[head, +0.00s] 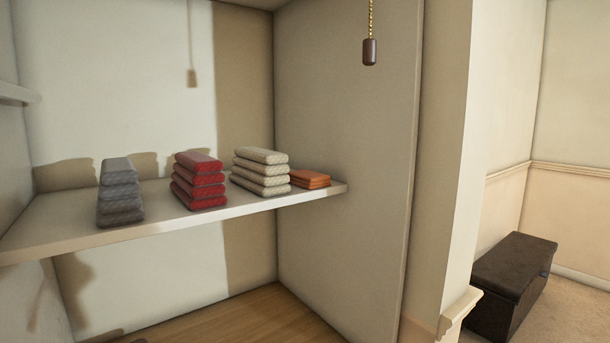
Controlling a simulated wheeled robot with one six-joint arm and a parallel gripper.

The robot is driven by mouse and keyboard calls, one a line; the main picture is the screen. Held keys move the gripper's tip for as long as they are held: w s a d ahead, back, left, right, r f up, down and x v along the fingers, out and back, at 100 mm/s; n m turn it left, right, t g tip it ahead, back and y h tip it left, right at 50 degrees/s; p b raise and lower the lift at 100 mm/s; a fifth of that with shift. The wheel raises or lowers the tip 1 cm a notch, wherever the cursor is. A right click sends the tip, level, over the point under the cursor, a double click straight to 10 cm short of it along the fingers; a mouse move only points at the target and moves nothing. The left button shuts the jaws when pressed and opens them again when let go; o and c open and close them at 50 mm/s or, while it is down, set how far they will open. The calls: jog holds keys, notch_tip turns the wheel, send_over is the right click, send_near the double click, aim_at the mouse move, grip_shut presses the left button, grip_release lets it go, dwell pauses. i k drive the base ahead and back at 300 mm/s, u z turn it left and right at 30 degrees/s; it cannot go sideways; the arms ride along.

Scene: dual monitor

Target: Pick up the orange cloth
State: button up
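The orange cloth (310,179) lies folded in a low stack at the right end of the white shelf (60,230), in the head view. It looks like two folded layers, one on the other. It sits just right of a taller stack of cream cloths (262,172), close to the shelf's right end by the side wall. My gripper is not in view.
A red cloth stack (199,181) and a grey cloth stack (119,192) stand further left on the shelf. A pull cord with a brown knob (370,52) hangs at the upper right. A side wall (345,130) bounds the closet. A dark bench (512,283) stands beyond at right.

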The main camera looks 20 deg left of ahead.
aim_at(309, 180)
jog(key=u, duration=0.45)
jog(key=i, duration=0.65)
jog(key=u, duration=0.6)
